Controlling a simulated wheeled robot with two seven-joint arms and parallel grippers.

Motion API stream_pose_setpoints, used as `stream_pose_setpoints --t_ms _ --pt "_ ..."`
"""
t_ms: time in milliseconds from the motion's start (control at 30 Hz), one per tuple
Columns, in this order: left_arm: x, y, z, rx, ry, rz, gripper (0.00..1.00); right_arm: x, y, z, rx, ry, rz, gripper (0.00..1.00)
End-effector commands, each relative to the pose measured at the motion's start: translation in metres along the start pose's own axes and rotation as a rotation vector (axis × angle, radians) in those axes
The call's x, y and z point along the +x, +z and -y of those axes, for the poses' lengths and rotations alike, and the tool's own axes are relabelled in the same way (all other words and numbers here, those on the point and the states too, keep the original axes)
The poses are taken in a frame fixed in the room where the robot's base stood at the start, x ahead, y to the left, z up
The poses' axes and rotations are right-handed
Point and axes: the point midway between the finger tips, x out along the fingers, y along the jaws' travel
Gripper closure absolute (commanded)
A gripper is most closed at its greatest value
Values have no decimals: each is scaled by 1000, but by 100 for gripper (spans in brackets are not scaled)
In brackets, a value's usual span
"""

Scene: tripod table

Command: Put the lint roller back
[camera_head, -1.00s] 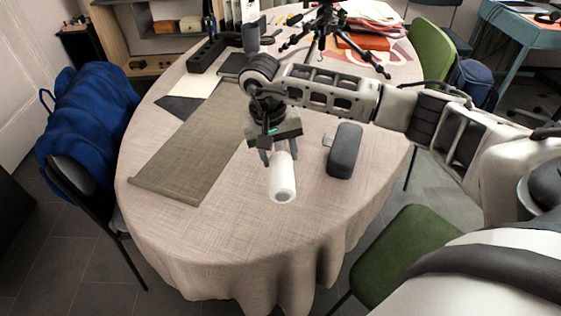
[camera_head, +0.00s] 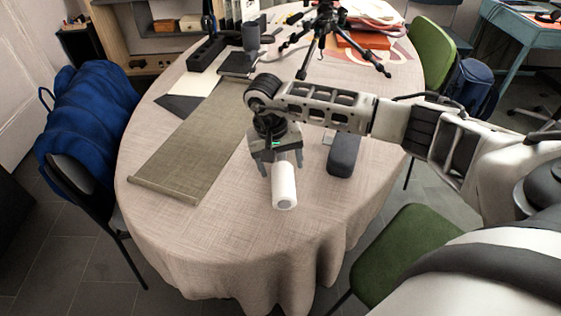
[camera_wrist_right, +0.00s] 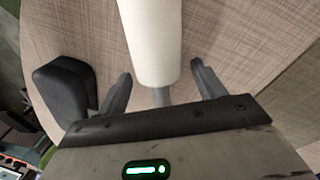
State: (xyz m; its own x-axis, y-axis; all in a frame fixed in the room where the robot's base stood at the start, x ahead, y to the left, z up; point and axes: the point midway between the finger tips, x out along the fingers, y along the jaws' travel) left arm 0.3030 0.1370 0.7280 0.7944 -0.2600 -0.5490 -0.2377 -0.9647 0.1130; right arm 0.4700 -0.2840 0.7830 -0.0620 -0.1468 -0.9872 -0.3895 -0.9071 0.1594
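The lint roller (camera_head: 284,187) is a white cylinder with a grey end, over the front middle of the round table (camera_head: 235,215). Its white roll points towards me and it looks to lie on the cloth, though contact is hard to tell. My right gripper (camera_head: 281,166) is just above its far end, with one finger on each side. In the right wrist view the roller (camera_wrist_right: 154,40) runs between the fingertips of the right gripper (camera_wrist_right: 162,80), with gaps on both sides. A short piece of grey handle shows near the palm. My left gripper is not in view.
A dark case (camera_head: 344,156) stands close to the right gripper; it also shows in the wrist view (camera_wrist_right: 65,90). A grey-green runner (camera_head: 190,150) lies to the left. A tripod (camera_head: 325,35) and a dark cup (camera_head: 251,38) stand farther back. Cloth in front is clear.

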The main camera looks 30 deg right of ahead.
Motion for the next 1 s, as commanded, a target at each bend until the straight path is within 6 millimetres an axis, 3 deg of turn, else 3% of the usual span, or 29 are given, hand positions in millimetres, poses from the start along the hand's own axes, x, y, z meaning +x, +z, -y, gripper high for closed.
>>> stream_pose_setpoints --t_ms 300,700,1000 --pt "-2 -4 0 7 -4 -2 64 -11 -1 0 0 -2 -3 31" --pt "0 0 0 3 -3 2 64 -93 -1 0 0 -2 -4 31" --pt "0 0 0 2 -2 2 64 -122 0 0 0 1 0 31"
